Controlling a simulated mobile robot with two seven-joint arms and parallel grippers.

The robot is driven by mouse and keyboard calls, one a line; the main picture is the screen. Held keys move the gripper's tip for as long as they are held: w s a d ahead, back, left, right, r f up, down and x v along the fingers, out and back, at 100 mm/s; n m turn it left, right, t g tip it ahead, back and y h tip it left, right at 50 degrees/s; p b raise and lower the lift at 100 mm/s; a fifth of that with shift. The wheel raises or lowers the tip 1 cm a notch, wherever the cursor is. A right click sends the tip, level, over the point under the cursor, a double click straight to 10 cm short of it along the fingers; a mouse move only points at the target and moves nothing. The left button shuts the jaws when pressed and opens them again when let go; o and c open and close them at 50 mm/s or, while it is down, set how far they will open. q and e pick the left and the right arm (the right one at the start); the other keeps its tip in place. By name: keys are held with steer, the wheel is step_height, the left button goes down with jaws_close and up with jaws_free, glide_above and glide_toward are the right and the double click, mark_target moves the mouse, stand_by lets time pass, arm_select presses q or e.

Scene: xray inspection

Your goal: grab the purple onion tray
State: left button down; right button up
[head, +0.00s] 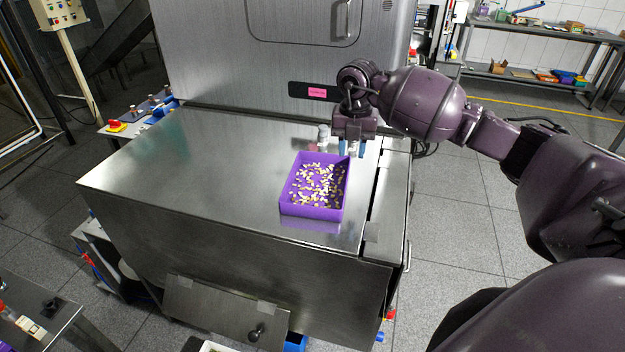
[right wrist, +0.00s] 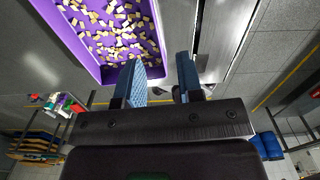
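The purple tray (head: 315,210) sits on the metal table near its right front edge. It holds many small pale pieces with purple-brown bits; I cannot tell that they are onion. My right gripper (head: 348,149) is just beyond the tray's far right corner, pointing down, and does not visibly hold it. In the right wrist view its two blue fingers (right wrist: 162,78) are apart, and the tray (right wrist: 78,48) lies at upper left. A tray corner shows between and behind the fingers; I cannot tell whether they touch it. My left gripper is out of view.
The metal table (head: 190,165) is clear left of the tray. A grey machine cabinet (head: 230,60) with a pink label (head: 317,93) stands behind. Small metal cylinders (head: 323,135) stand beside my right gripper. A shelf (head: 540,75) is far right.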

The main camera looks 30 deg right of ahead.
steer(key=f, duration=0.4)
steer(key=shift+s+f, duration=0.2)
steer(key=shift+f, duration=0.05)
steer(key=shift+w+a+f+p, duration=0.1)
steer(key=shift+w+f+p, duration=0.1)
steer(key=shift+f, duration=1.2)
steer(key=shift+w+a+f+p, duration=0.1)
steer(key=shift+w+f, duration=0.1)
steer(key=shift+f, duration=1.15)
steer(key=shift+c, duration=0.5)
jaws_close()
